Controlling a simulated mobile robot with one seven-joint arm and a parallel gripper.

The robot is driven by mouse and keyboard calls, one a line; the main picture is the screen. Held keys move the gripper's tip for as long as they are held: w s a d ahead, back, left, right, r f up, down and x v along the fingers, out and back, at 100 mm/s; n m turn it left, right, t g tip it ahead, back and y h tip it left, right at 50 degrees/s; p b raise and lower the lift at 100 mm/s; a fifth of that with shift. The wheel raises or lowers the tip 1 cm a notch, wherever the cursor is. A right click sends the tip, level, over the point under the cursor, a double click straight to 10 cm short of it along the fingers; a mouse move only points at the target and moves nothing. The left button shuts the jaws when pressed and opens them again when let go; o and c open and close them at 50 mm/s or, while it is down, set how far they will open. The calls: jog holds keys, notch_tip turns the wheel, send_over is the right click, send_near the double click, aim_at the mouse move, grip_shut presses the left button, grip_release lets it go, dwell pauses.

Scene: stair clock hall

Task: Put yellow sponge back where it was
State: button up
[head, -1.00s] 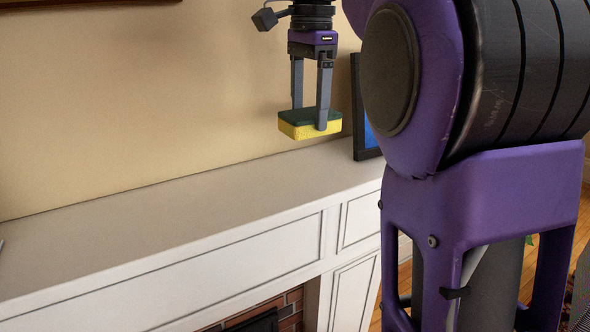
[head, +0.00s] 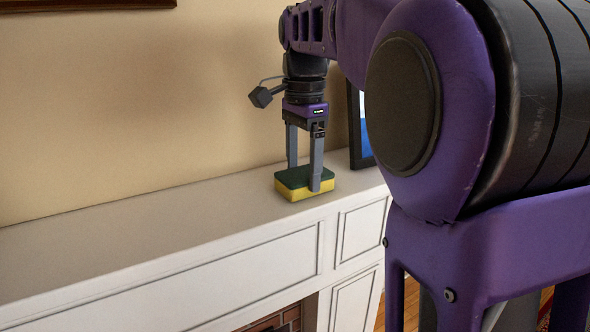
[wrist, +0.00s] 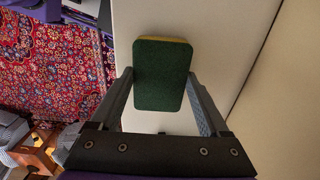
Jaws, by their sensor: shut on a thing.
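The yellow sponge (head: 305,190) has a dark green scouring top and lies flat, green side up, at the white mantel shelf (head: 130,237), toward its right end. My gripper (head: 303,184) points straight down with its fingers on two opposite sides of the sponge, shut on it. In the head view the sponge appears to be at the shelf surface; whether it fully rests there I cannot tell. In the wrist view the green top of the sponge (wrist: 161,76) shows between the two fingers, over the pale shelf.
A dark-framed picture (head: 361,125) stands on the shelf just right of my gripper, close to it. The wall (head: 120,110) runs behind the shelf. The shelf left of the sponge is clear. A patterned red rug (wrist: 50,75) lies on the floor below.

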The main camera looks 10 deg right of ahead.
aim_at(303, 173)
jog(key=o, duration=1)
jog(key=shift+o, duration=0.2)
notch_tip(303, 173, up, 12)
jog(key=p, duration=0.4)
jog(key=shift+w, duration=0.1)
